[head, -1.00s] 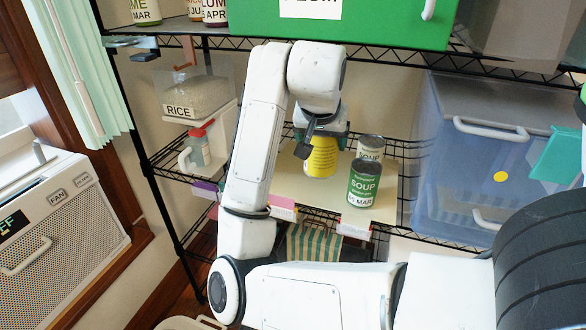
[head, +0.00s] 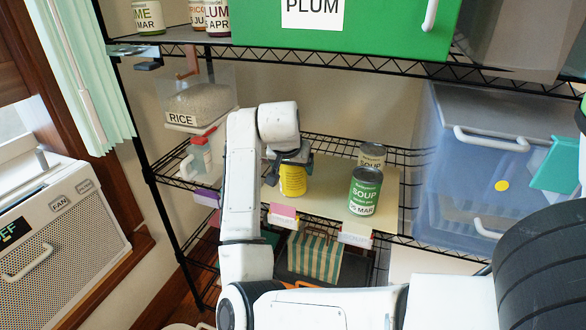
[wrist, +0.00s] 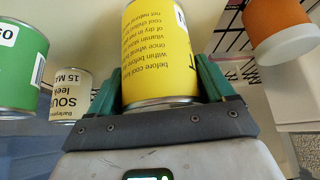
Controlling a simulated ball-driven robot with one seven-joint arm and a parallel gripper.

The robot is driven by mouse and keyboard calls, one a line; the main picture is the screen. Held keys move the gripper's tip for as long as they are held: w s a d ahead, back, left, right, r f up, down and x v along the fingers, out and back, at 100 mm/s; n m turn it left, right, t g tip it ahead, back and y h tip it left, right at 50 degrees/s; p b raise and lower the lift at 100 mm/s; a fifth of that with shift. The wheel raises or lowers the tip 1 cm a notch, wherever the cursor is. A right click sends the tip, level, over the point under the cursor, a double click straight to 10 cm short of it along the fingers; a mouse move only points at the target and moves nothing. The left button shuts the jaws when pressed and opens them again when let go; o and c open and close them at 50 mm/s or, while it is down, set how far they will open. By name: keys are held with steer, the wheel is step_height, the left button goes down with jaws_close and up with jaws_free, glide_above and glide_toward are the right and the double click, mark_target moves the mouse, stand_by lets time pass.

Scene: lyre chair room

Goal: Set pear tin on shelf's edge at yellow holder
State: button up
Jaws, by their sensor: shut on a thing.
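My gripper (head: 290,154) is shut on a yellow tin (head: 293,181) at the middle shelf, left of two soup tins. In the wrist view the yellow tin (wrist: 158,50) sits between the green fingers, with small print facing the camera; no pear name is readable. The tin looks upright. I cannot tell if its base touches the shelf. The tin is nearer the pink one.
A green soup tin (head: 364,191) and a cream soup tin (head: 372,156) stand on the pale mat (head: 400,190). A purple holder (head: 207,197) and a rice box (head: 198,103) are left. A blue bin (head: 470,170) stands right. The upper shelf (head: 350,58) overhangs.

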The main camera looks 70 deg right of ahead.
steer(key=shift+f, duration=0.5)
steer(key=shift+f, duration=0.1)
steer(key=o, duration=1.3)
steer(key=v, duration=1.2)
